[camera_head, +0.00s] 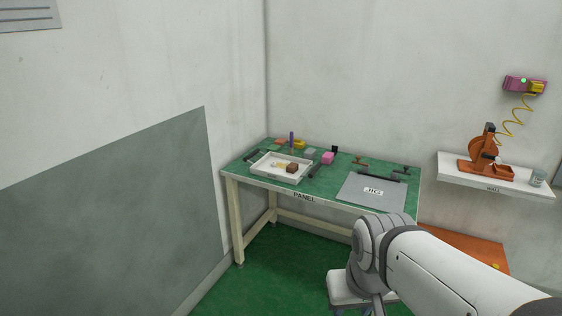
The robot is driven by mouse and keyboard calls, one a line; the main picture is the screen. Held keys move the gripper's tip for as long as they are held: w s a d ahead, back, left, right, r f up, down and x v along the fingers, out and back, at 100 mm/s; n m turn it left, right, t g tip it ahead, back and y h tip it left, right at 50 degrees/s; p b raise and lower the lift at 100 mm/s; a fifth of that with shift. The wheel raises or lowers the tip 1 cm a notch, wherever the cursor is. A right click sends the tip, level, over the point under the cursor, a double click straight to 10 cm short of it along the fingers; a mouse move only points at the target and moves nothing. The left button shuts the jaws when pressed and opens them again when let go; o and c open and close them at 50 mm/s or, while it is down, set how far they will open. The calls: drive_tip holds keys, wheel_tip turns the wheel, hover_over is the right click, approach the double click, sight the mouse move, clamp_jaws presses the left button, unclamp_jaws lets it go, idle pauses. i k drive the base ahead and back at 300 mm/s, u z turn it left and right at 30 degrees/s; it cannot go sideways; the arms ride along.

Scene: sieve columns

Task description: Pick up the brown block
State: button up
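The brown block (292,168) is small and sits in the right part of a shallow white tray (262,172). The tray stands on the left half of a green-topped table (328,185) marked PANEL. A small yellowish item (277,165) lies to the left of the block in the same tray. My white arm reaches in from the lower right, in front of the table and well apart from the block. Its end bends down toward the bottom edge, and my gripper's fingers do not show.
Behind the tray stand a purple upright piece (292,139) and a yellow piece (299,145). A grey JIG plate (372,190) covers the table's right front. A wall shelf (497,175) holds an orange device (485,155).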

sight(293, 167)
drive_tip(key=u, duration=0.3)
drive_tip(key=i, duration=2.95)
drive_tip(key=z, duration=0.5)
drive_tip(key=k, duration=0.75)
drive_tip(key=z, duration=0.3)
drive_tip(key=i, duration=0.75)
drive_tip(key=u, duration=0.05)
